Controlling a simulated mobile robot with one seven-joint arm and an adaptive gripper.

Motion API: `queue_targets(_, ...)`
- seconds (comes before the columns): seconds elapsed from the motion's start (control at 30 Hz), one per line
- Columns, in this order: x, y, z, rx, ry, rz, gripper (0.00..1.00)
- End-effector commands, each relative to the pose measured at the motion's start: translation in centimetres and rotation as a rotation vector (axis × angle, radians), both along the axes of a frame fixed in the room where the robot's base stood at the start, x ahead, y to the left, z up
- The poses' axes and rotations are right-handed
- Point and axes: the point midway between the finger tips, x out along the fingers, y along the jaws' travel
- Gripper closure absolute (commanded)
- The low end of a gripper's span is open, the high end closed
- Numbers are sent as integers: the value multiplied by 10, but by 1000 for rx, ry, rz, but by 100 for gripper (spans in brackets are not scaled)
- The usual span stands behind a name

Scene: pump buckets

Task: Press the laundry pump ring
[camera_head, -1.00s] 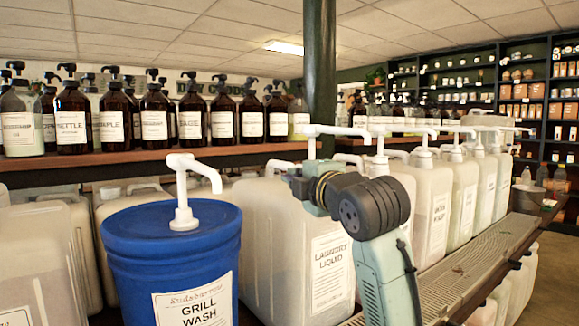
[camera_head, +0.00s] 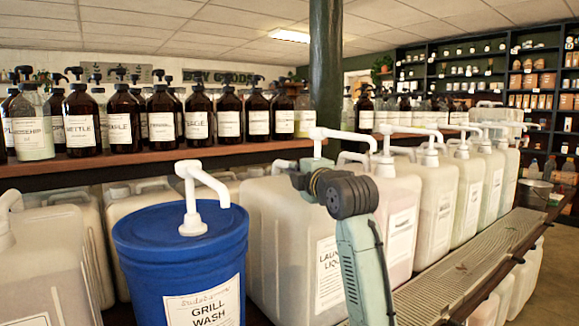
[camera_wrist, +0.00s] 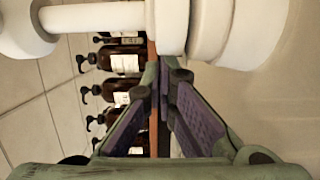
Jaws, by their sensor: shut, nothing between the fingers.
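The laundry jug (camera_head: 275,215) is a big off-white container with a "LAUNDRY LIQUID" label (camera_head: 328,272), partly hidden by my arm. Its white pump (camera_head: 340,136) rises from the top, with the spout pointing right. In the wrist view a white pump (camera_wrist: 168,25) shows close up, lying sideways, with its spout to the left. White ring-like collars (camera_wrist: 205,28) sit between the pump head and the pale jug (camera_wrist: 270,100). My gripper (camera_wrist: 163,78) is shut and empty, its tips just below the pump in the wrist view; contact cannot be told. In the head view my arm hides the fingers.
A blue grill wash bucket (camera_head: 180,260) with a white pump (camera_head: 193,195) stands left of the laundry jug. More pump jugs (camera_head: 432,190) line up to the right behind a slatted drip tray (camera_head: 455,270). Brown bottles (camera_head: 160,115) stand on the wooden shelf (camera_head: 150,163) behind.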

Motion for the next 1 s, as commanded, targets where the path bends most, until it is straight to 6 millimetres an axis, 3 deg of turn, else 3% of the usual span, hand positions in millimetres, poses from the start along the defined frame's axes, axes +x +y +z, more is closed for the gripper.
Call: queue_targets(1.0,8,-6,0,-1,-1,-84,100)
